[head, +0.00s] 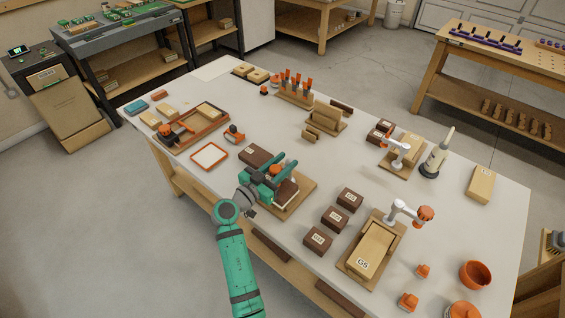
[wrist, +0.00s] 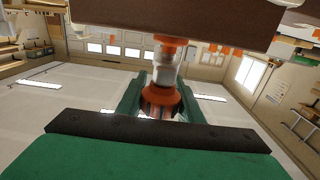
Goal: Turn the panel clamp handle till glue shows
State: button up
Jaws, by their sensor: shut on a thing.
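My gripper (head: 270,178) is over the wooden base board (head: 306,186) near the front middle of the bench, at a dark brown block with a pale part under it. In the wrist view an orange clamp handle (wrist: 160,97) on a pale, shiny stem stands between my green fingers, which are shut on it. A dark brown piece (wrist: 170,22) crosses the top of that view. In the head view my gripper covers most of this clamp and handle. I cannot tell whether glue shows at the joint.
To the right are brown blocks (head: 334,217), a G5 board (head: 371,253) and a white clamp with an orange knob (head: 425,213). A second white clamp (head: 397,150) and a glue bottle (head: 436,158) stand behind. An orange-rimmed tray (head: 209,156) lies left.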

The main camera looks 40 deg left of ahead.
aim_at(271, 174)
jog(key=shift+h, duration=0.4)
jog(key=shift+f, duration=0.1)
jog(key=o, duration=1.1)
jog(key=shift+c, duration=0.2)
jog(key=shift+s, duration=0.1)
jog(key=s, duration=0.3)
jog(key=s+a, duration=0.1)
jog(key=s, duration=0.6)
jog(key=shift+s+a, duration=0.25)
jog(key=shift+s, duration=0.05)
